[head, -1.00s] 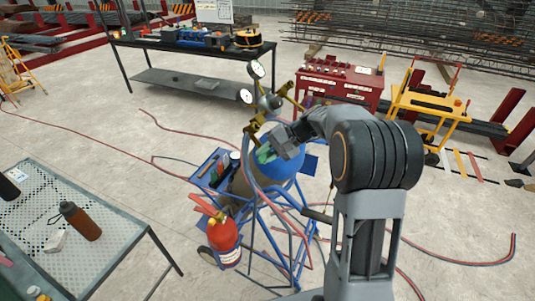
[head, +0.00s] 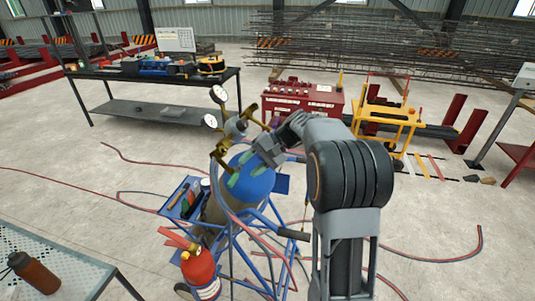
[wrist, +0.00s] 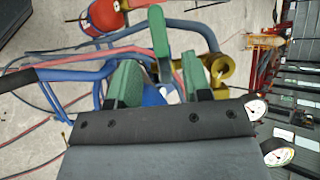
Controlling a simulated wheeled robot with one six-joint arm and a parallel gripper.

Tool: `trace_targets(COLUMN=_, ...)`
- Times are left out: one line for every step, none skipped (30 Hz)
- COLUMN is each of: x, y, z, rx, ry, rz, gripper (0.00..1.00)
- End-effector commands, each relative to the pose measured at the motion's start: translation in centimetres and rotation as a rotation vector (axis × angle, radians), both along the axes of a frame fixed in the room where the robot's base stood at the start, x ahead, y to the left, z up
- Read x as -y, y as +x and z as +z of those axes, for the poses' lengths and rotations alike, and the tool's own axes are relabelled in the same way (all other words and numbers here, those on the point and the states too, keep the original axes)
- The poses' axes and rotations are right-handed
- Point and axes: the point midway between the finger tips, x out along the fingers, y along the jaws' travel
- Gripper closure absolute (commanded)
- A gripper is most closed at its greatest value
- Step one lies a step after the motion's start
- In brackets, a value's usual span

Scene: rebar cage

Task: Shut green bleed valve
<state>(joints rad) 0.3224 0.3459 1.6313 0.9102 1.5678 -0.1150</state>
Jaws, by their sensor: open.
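A green lever (wrist: 159,32), which looks like the bleed valve handle, stands up between and beyond my fingers in the wrist view. Its lower end is near a brass fitting (wrist: 222,70). My gripper (wrist: 160,66) is open, with one green pad on each side of the lever's lower end; I cannot tell whether either touches it. In the head view my gripper (head: 238,170) is over the top of a blue cylinder (head: 254,184), below the brass manifold. The green lever cannot be made out there.
Two gauges (head: 218,94) top the manifold. A blue cart frame (head: 236,250) and a red extinguisher (head: 199,270) surround the cylinder. Red and blue hoses lie across the floor.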

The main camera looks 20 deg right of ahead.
Motion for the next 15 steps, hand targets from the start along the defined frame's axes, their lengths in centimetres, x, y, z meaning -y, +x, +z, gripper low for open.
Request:
trace_targets(x=1.0, y=0.0, z=0.4, rx=0.003, ry=-0.001, rz=-0.003, gripper=0.55)
trace_targets(x=1.5, y=0.0, z=0.8, rx=0.004, ry=-0.001, rz=-0.004, gripper=0.55)
trace_targets(x=2.1, y=0.0, z=1.2, rx=0.003, ry=-0.001, rz=-0.003, gripper=0.55)
trace_targets(x=2.5, y=0.0, z=1.6, rx=0.003, ry=-0.001, rz=-0.003, gripper=0.55)
trace_targets(x=3.0, y=0.0, z=1.9, rx=0.002, ry=0.000, rz=-0.003, gripper=0.55)
trace_targets(x=3.5, y=-0.1, z=2.3, rx=0.002, ry=0.000, rz=-0.003, gripper=0.55)
trace_targets(x=3.9, y=-0.1, z=2.5, rx=0.002, ry=-0.001, rz=-0.001, gripper=0.55)
trace_targets(x=4.2, y=-0.1, z=2.8, rx=0.002, ry=-0.001, rz=-0.002, gripper=0.55)
trace_targets(x=4.6, y=-0.2, z=3.1, rx=0.002, ry=-0.001, rz=-0.001, gripper=0.55)
trace_targets(x=4.9, y=-0.1, z=3.3, rx=0.002, ry=-0.001, rz=-0.001, gripper=0.55)
trace_targets(x=5.1, y=-0.1, z=3.4, rx=0.002, ry=-0.001, rz=-0.001, gripper=0.55)
trace_targets(x=5.4, y=-0.2, z=3.6, rx=0.000, ry=0.000, rz=0.000, gripper=0.55)
trace_targets(x=5.6, y=-0.2, z=3.8, rx=0.000, ry=0.000, rz=0.000, gripper=0.55)
trace_targets(x=5.7, y=-0.2, z=3.9, rx=0.000, ry=0.000, rz=0.000, gripper=0.55)
trace_targets(x=5.9, y=-0.2, z=4.0, rx=-0.001, ry=0.000, rz=-0.001, gripper=0.55)
